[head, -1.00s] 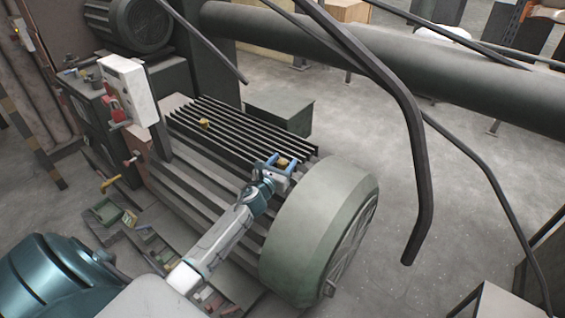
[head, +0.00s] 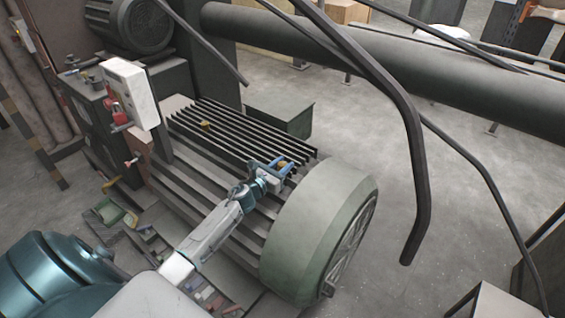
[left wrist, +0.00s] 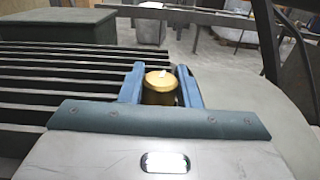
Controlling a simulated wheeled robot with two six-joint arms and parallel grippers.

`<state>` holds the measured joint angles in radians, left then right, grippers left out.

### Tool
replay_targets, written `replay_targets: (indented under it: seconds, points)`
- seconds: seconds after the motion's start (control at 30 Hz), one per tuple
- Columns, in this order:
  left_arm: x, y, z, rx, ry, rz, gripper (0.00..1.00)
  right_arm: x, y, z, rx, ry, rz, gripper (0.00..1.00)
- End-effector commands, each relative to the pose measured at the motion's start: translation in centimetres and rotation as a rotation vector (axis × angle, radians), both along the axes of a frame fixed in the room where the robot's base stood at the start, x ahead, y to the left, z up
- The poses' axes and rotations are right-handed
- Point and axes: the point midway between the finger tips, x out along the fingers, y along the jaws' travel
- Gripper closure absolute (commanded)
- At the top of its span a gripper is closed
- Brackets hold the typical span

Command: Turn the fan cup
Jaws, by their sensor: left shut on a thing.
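The fan cup is a small brass-yellow cap on top of the finned motor, close to its round grey-green end cover. My left gripper (head: 279,166) is shut on the fan cup (left wrist: 161,86), with one blue finger on each side of it in the left wrist view. In the head view the fan cup is partly hidden by the fingers. The motor's end cover (head: 322,225) stands just to the right of the gripper. My right gripper is not in view.
Another yellow cap (head: 205,125) sits farther left on the fins. A white box (head: 131,92) stands at the motor's left. A bent dark bar (head: 415,150) hangs in front at the right. Open floor lies to the right.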

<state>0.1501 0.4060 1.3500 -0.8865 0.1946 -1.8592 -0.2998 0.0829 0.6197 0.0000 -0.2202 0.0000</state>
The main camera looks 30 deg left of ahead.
Motion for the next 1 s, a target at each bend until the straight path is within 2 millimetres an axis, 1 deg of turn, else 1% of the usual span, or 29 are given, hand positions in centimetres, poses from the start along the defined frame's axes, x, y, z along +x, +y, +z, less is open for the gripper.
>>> replay_targets:
  seconds: [0.07, 0.17, 0.4, 0.6, 0.8, 1.0]
  points:
    - [0.1, 0.2, 0.0, 0.004, 0.000, -0.063, 0.93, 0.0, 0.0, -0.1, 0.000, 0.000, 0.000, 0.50]
    - [0.1, 0.2, -0.2, 0.004, -0.003, -0.145, 0.93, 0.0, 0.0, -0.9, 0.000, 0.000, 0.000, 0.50]
    - [0.1, 0.1, -0.5, 0.003, -0.004, -0.317, 0.93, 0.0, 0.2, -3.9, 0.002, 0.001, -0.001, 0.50]
    - [0.1, 0.1, -0.3, 0.002, -0.004, -0.413, 0.93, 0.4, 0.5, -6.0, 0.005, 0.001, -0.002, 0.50]
    - [0.0, 0.0, -0.1, 0.001, -0.001, -0.463, 0.93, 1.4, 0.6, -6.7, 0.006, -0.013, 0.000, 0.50]
    - [0.0, 0.0, 0.1, 0.000, 0.000, -0.476, 0.93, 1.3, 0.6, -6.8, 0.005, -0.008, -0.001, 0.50]
